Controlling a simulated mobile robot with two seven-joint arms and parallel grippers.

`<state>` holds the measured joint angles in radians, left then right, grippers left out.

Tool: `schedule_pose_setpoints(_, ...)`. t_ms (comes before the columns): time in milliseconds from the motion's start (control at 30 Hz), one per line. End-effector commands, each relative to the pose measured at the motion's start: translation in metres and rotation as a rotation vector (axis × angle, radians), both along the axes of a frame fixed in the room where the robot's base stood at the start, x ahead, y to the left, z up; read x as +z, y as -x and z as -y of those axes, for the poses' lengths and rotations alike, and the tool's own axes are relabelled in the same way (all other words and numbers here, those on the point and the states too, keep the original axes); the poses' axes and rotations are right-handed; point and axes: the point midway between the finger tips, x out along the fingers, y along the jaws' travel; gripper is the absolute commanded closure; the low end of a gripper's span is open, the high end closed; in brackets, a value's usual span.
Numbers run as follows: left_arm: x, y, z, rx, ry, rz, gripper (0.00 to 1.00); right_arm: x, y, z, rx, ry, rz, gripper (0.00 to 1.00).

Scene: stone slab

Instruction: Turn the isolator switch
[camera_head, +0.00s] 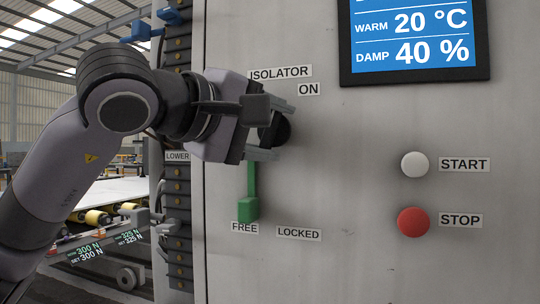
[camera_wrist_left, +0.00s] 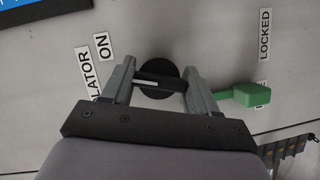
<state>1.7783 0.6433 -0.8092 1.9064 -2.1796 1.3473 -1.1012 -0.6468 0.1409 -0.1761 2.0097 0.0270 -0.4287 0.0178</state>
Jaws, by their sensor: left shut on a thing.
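The isolator switch (camera_head: 281,131) is a round black knob on the grey cabinet front, below the ISOLATOR and ON labels (camera_head: 308,89). It also shows in the left wrist view (camera_wrist_left: 162,90), with a bar across its face and a pale line on the bar. My left gripper (camera_head: 276,133) reaches in from the left, one finger above and one below the knob in the head view. It is shut on the switch, which partly hides behind the fingers in the head view. My right gripper is not in view.
A green lever (camera_head: 249,204) hangs just below my left gripper, at the FREE label, with LOCKED to its right. A white START button (camera_head: 414,164), a red STOP button (camera_head: 413,222) and a display (camera_head: 415,38) are on the right of the panel. A column of terminals (camera_head: 178,205) runs along the cabinet's left edge.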

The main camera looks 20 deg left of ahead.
Motion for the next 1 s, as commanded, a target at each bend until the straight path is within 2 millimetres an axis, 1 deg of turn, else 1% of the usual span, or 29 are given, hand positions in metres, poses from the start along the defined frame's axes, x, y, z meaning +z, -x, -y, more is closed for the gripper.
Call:
schedule_pose_setpoints(33,-0.005,-0.001,-0.003,0.008,0.049,0.004,0.72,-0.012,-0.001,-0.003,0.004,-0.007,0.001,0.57)
schedule_pose_setpoints(133,-0.005,0.0,-0.003,0.008,0.145,0.002,0.72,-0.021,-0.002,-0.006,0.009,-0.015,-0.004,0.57)
schedule_pose_setpoints(267,-0.005,0.0,-0.003,0.008,0.268,-0.002,0.72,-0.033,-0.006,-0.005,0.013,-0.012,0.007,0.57)
schedule_pose_setpoints(667,-0.006,-0.001,-0.004,0.009,0.645,-0.017,0.72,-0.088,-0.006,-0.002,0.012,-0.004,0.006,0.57)
schedule_pose_setpoints(700,-0.006,-0.001,-0.003,0.008,0.679,-0.018,0.72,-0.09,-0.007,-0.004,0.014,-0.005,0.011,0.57)
schedule_pose_setpoints(800,-0.006,-0.001,-0.004,0.01,0.762,-0.022,0.72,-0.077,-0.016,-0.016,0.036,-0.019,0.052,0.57)
schedule_pose_setpoints(1000,-0.005,-0.001,-0.003,0.01,0.898,-0.027,0.72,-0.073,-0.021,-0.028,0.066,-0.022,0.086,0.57)
